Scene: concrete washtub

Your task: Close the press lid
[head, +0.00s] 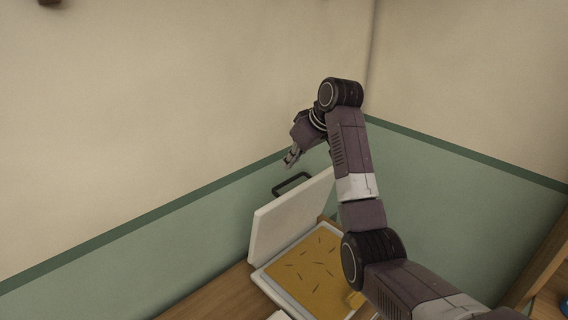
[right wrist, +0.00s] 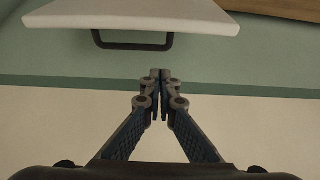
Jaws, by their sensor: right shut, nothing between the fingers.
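The press lid (head: 287,222) is a white panel standing open, raised at the back left of the press. Its dark handle (head: 291,183) sticks out from the top edge. The press base (head: 283,291) lies below with a tan, dark-flecked surface inside a pale rim. My right gripper (head: 289,160) is above the handle, apart from it, with its fingers shut and empty. In the right wrist view the lid (right wrist: 135,15) and handle (right wrist: 132,42) show at the top, beyond the shut fingertips (right wrist: 160,75). The left gripper is not in view.
The press stands on a wooden table (head: 212,297) close to a green and cream wall (head: 150,261). A wooden edge (head: 540,265) is at the far right.

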